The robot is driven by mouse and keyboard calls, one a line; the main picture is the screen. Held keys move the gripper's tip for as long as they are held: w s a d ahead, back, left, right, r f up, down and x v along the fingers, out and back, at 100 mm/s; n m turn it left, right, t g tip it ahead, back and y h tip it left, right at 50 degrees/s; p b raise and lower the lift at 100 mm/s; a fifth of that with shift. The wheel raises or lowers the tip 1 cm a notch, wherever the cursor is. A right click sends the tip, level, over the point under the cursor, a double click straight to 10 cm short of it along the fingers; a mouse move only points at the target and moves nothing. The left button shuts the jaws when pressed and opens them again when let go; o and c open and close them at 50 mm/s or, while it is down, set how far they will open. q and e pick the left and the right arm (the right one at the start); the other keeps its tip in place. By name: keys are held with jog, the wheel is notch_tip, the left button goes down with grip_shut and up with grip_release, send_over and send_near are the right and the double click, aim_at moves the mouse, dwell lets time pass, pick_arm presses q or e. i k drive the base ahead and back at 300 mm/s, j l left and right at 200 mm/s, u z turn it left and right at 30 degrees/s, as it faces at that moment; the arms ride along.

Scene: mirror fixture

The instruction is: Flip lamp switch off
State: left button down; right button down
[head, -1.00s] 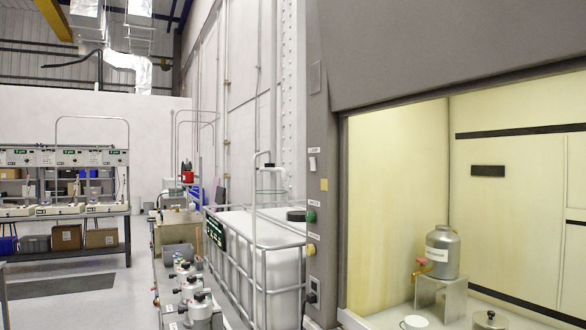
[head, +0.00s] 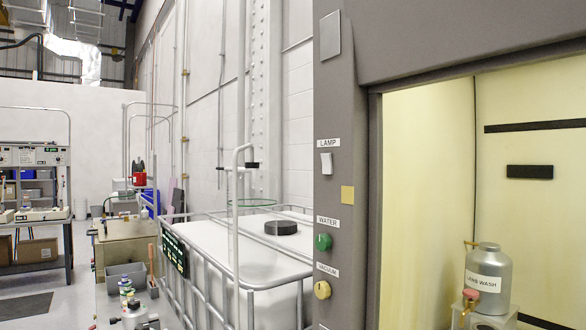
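The lamp switch (head: 326,163) is a small white rocker on the grey post of the fume hood, in the middle of the head view. A white label reading LAMP (head: 328,143) sits right above it. The inside of the hood is brightly lit. Neither of my grippers shows in the view.
Below the switch on the same post are a green WATER knob (head: 323,241) and a yellow VACUUM knob (head: 322,290). A caged white tank (head: 235,250) stands left of the post.

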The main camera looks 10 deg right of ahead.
aim_at(326, 159)
jog(key=i+j, duration=0.15)
jog(key=i, duration=0.35)
jog(key=i+j, duration=0.2)
jog(key=i, duration=0.25)
